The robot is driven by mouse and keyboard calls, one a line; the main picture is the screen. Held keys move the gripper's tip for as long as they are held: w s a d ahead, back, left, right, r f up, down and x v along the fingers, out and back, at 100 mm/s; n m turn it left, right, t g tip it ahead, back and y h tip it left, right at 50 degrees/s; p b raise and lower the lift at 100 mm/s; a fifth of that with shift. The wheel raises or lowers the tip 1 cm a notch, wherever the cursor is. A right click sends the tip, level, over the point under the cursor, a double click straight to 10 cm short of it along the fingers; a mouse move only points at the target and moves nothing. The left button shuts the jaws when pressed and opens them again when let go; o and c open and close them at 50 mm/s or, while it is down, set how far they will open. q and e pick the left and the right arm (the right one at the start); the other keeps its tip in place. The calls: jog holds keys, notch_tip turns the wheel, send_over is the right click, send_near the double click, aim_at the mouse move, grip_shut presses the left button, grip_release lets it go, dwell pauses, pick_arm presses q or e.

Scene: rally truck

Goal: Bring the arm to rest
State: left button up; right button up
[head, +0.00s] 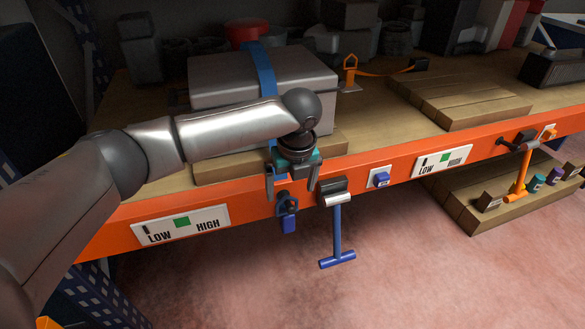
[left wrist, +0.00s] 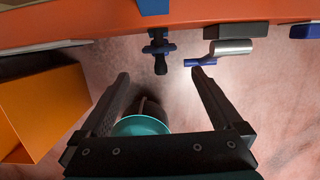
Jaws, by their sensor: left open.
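My left arm reaches in from the left in the head view. Its gripper (head: 291,190) points down in front of the orange shelf beam (head: 250,208) and is open, with nothing seen between its fingers. Just below it, a small blue-ended fitting (head: 289,222) hangs on the beam. In the left wrist view the two fingers (left wrist: 160,76) are spread apart, and the fitting (left wrist: 159,50) lies beyond them. A blue T-handle (head: 337,245) hangs from a dark, silver-fronted holder to the right of the gripper, apart from it. My right gripper is not in view.
A grey case (head: 220,82) with a blue strap stands on the shelf behind my left forearm. Wooden boards (head: 455,100) lie to the right. An orange bin (left wrist: 45,110) shows in the left wrist view. The pink floor (head: 400,270) in front is mostly clear.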

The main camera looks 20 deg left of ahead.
pick_arm(q)
jog(key=shift+p+v, duration=0.4)
jog(key=shift+v, duration=0.7)
jog(key=shift+p+v, duration=0.35)
jog(key=shift+v, duration=0.55)
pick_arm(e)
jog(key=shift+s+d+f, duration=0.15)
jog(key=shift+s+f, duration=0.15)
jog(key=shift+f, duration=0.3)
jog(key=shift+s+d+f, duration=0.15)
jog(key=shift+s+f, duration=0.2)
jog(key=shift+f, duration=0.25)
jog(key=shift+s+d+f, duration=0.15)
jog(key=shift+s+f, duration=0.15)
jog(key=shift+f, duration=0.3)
